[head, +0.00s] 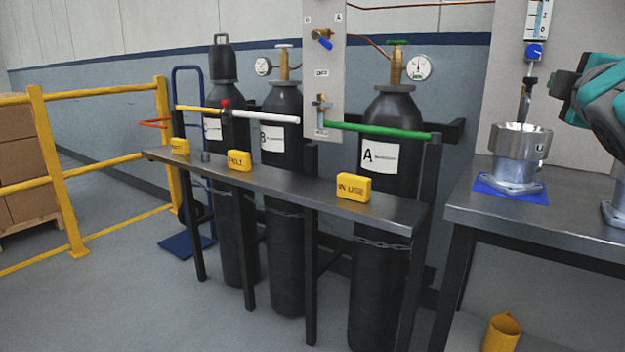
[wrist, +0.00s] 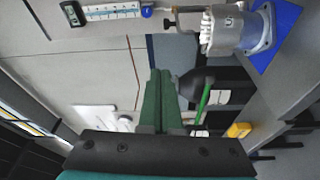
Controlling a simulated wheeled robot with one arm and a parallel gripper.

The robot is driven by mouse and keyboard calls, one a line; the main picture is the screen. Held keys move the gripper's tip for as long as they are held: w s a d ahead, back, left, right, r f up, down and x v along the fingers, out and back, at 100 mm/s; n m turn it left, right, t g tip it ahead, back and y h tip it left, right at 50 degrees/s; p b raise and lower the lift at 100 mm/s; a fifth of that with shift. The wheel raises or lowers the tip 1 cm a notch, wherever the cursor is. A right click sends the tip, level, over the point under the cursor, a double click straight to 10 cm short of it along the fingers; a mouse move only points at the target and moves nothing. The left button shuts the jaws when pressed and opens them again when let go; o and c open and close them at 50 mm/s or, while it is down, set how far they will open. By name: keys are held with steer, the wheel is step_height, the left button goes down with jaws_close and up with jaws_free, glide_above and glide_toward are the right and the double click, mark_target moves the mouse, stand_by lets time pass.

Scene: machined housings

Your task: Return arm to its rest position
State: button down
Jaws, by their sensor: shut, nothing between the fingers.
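My gripper (wrist: 160,74) shows in the wrist view with its two green fingers pressed together and nothing between them. It is held in the air, apart from the things around it. Part of my teal arm shows at the right edge of the head view; the fingers are not visible there. A silver machined housing (head: 521,155) marked U stands upright on a blue mat (head: 487,184) on the metal bench. The housing also shows at the top right of the wrist view (wrist: 228,32), which is strongly tilted.
A steel bench (head: 590,228) stands at right, with another silver part cut off at the edge. Gas cylinders (head: 378,150) stand behind a narrow shelf (head: 290,200) bearing yellow blocks (head: 353,187). A yellow barrier (head: 160,130) is at left. A yellow container (head: 501,333) is under the bench.

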steer(key=s+a+f+m+g+y, duration=0.1)
steer(key=s+a+f+m+g, duration=0.15)
steer(key=f, duration=0.75)
steer(key=s+a+f+m+g+y, duration=0.1)
steer(key=a+f+m+g, duration=0.2)
steer(key=f, duration=0.7)
steer(key=s+a+f+m+g, duration=0.1)
steer(key=a+f+m+g, duration=0.2)
steer(key=f, duration=0.7)
steer(key=s+a+f+m+g+y, duration=0.2)
steer(key=s+a+f+g, duration=0.3)
steer(key=s+f, duration=0.4)
steer(key=s+a+f+m+g+y, duration=0.2)
steer(key=s+a+f+g, duration=0.4)
steer(key=s+f, duration=0.3)
steer(key=s+a, duration=0.1)
steer(key=s, duration=0.3)
steer(key=shift+s+f, duration=0.25)
steer(key=shift+s, duration=0.1)
